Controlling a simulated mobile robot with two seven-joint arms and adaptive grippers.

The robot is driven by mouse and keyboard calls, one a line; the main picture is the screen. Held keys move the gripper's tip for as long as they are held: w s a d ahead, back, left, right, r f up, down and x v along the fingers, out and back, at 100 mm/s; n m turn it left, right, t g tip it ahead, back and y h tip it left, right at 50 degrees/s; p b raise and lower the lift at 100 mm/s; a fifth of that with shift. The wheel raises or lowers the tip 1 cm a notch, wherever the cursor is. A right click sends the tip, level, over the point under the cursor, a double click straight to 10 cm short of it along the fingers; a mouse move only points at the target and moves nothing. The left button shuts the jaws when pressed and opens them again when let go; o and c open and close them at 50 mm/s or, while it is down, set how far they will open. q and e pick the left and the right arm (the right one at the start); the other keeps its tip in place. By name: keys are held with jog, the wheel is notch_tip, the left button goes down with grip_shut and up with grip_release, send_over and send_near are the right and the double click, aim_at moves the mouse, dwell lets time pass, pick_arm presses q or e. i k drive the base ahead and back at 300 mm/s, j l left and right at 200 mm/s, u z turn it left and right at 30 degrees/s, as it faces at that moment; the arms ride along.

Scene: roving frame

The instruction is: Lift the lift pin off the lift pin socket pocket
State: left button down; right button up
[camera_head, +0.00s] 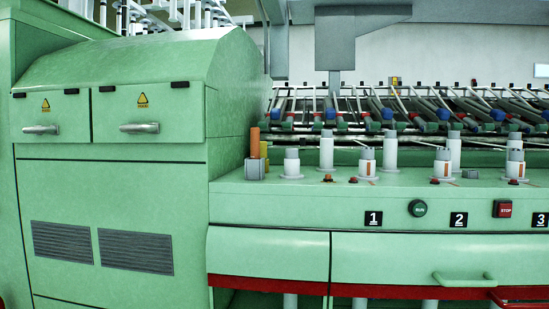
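An orange-brown upright pin (255,142) stands at the left end of the green machine ledge, close to the large green cabinet. It looks like the lift pin. A small grey block (254,169) sits right below it and looks like the socket pocket. A yellow piece (264,149) stands just beside the pin on its right. The pin appears upright; how deep it sits in the block cannot be told. Neither of my grippers is in view.
The green cabinet (120,215) with two handled doors fills the left side. White bobbin-like cylinders (326,153) stand along the green ledge (290,202) right of the pin. Run (418,208) and stop (503,209) buttons are on its front. Grey structure (335,45) hangs above.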

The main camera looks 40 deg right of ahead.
aim_at(263, 144)
jog(key=i+l+z, duration=0.25)
jog(key=z, duration=0.15)
jog(key=i+l+z, duration=0.4)
jog(key=k+j, duration=0.1)
